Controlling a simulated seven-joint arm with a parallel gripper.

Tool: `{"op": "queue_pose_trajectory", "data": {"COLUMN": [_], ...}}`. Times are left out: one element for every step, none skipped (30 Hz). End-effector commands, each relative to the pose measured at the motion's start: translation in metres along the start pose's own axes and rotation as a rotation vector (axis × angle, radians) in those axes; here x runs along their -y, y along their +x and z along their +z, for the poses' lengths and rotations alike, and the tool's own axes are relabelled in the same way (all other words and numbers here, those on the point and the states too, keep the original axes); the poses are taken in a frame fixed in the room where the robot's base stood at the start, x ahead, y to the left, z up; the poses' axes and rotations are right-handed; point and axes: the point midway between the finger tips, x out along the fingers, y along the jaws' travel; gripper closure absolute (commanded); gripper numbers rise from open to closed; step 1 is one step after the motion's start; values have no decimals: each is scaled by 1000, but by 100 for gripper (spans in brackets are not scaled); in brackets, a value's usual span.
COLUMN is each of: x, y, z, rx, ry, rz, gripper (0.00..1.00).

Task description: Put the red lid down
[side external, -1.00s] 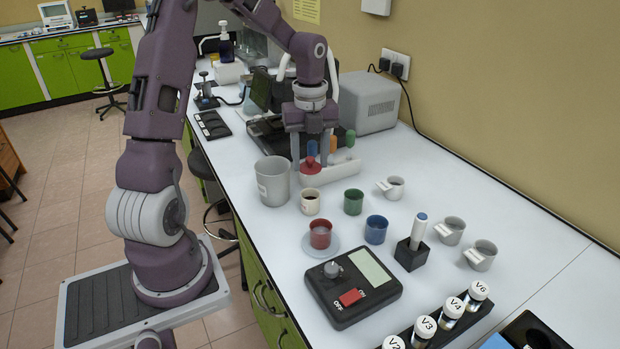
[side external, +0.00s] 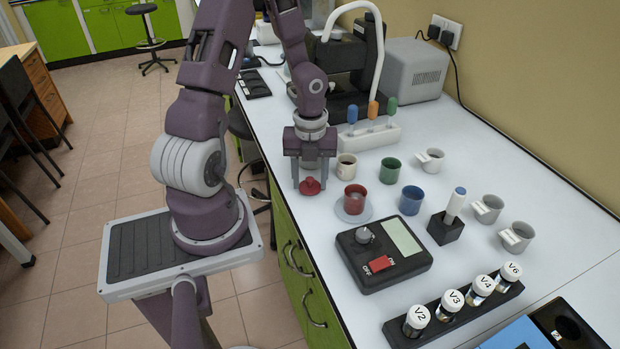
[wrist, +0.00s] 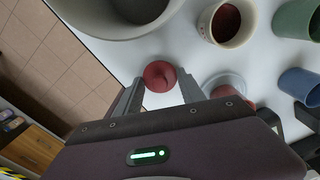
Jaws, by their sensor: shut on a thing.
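My gripper (side external: 310,183) is near the bench's front edge, left of the red cup (side external: 354,198). It is shut on the red lid (side external: 310,187), a small round lid with a knob. In the wrist view the lid (wrist: 160,77) sits between the two fingertips of my gripper (wrist: 160,88). The lid is at or just above the white bench top; I cannot tell whether it touches. The red cup stands on a pale saucer (side external: 352,216) and has no lid on it.
A large grey beaker (wrist: 125,18) stands close behind the lid, mostly hidden by my gripper in the side view. A white cup (side external: 347,166), green cup (side external: 390,170) and blue cup (side external: 411,199) stand to the right.

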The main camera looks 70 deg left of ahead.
Motion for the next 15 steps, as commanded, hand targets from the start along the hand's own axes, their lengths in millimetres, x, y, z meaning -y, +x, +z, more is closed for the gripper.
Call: {"op": "queue_pose_trajectory", "data": {"x": [0, 0, 0, 0, 0, 0, 0, 0, 0, 0, 0, 0, 0, 0, 0], "y": [2, 2, 2, 2, 2, 2, 2, 2, 4, 4, 4, 4, 4, 4, 4], "z": [0, 0, 0, 0, 0, 0, 0, 0, 0, 0, 0, 0, 0, 0, 0], "rx": [-1, 0, 0, 1, 1, 1, 1, 1, 0, 0, 1, 1, 1, 1, 1], "ry": [0, 0, -1, -1, -1, -1, -1, -1, -1, -1, -2, -2, -2, -2, -2], "rz": [2, 1, 1, 1, 1, 1, 1, 1, 1, 1, 0, 0, 0, 0, 0], "gripper": [91, 91, 91, 91, 91, 91, 91, 91, 91, 91, 50, 42, 36, 32, 32]}}
